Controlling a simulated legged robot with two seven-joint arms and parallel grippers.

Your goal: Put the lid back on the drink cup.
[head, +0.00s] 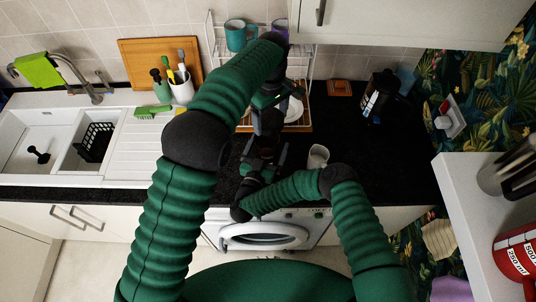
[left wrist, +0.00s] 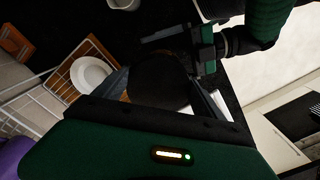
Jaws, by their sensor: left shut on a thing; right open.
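My left gripper (head: 266,122) reaches down over the counter behind my right gripper. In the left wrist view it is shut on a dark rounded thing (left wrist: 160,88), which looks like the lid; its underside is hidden. My right gripper (head: 265,156) is open just in front of and below the left one. Its fingers also show close by the dark thing in the left wrist view (left wrist: 190,48). Something dark brown, perhaps the drink cup, shows faintly between the two grippers in the head view. I cannot tell whether lid and cup touch.
A pale mug (head: 317,156) stands right of my grippers. Behind them is a wire rack (head: 216,52) with a white plate (left wrist: 92,75) on its wooden base. A black coffee press (head: 381,93) stands at the back right. The black counter (head: 365,160) is clear at right.

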